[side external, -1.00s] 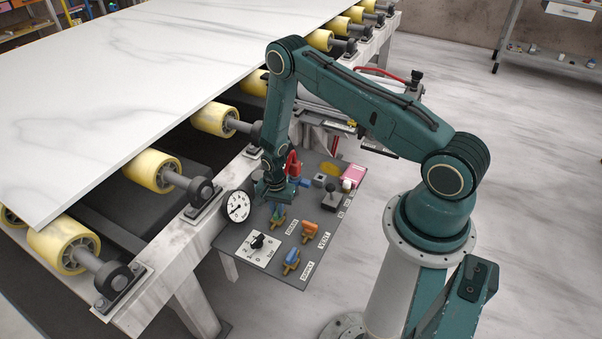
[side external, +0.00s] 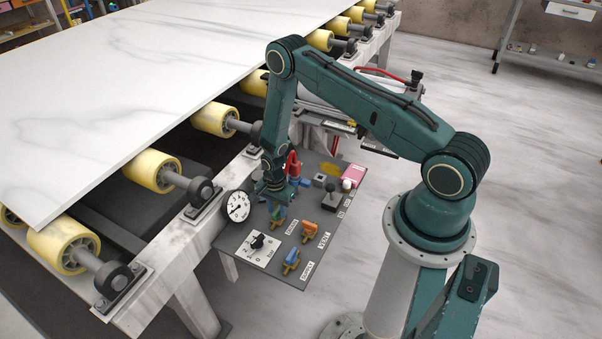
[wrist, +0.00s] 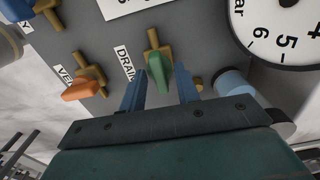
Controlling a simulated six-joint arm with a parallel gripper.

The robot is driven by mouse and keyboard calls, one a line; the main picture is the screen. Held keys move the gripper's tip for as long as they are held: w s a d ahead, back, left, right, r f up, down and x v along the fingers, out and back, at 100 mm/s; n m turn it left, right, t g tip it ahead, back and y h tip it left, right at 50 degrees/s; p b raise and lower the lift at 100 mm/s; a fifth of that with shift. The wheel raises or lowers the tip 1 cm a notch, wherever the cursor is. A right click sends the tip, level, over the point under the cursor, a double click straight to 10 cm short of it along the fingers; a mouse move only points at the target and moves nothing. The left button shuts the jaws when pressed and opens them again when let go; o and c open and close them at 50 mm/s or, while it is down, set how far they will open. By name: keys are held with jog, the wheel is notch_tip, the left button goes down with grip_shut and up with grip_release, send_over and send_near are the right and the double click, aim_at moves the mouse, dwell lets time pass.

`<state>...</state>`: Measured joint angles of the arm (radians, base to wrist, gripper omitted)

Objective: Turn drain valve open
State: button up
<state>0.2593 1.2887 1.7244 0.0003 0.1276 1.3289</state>
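The drain valve has a green handle (wrist: 157,78) on a brass body (wrist: 151,42), beside a white label reading DRAIN (wrist: 125,64) in the wrist view. In the side view the valve (side external: 278,214) sits on the grey panel, partly hidden under my gripper (side external: 276,198). My gripper (wrist: 161,72) shows two blue-grey fingers spread apart in the wrist view, one on each side of the green handle. Gaps show between the handle and both fingers, so it is open and holds nothing. The exact height of the fingertips over the handle is unclear.
An orange-handled vent valve (wrist: 82,88) stands left of the drain valve. A round dial gauge (side external: 237,206) and a black knob on a white plate (side external: 259,241) are close by. A blue-handled valve (side external: 291,257) sits near the panel's front edge. Rollers and the marble slab (side external: 120,80) lie left.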

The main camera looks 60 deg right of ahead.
dwell(0.4)
notch_tip(320, 180, up, 14)
dwell(0.9)
jog(key=shift+f, duration=0.1)
notch_tip(320, 180, up, 14)
jog(key=r+n+t, duration=0.1)
jog(key=n, duration=0.3)
send_over(277, 210)
jog(key=a, duration=0.3)
jog(key=s+a+r+n+t, duration=0.1)
jog(key=s+r+n, duration=0.1)
jog(key=r, duration=0.3)
jog(key=s+a+r+n+t, duration=0.1)
jog(key=s+a+r+n, duration=0.1)
jog(key=r, duration=0.4)
jog(key=s+a+r+n+t, duration=0.1)
jog(key=s+r+n, duration=0.4)
jog(key=s, duration=0.5)
jog(key=s+a+r+n+t, duration=0.1)
jog(key=s+a+r+n, duration=0.3)
jog(key=s+r, duration=0.3)
jog(key=s+n, duration=0.1)
jog(key=s, duration=0.1)
jog(key=shift+s+t, duration=0.3)
jog(key=shift+s, duration=0.1)
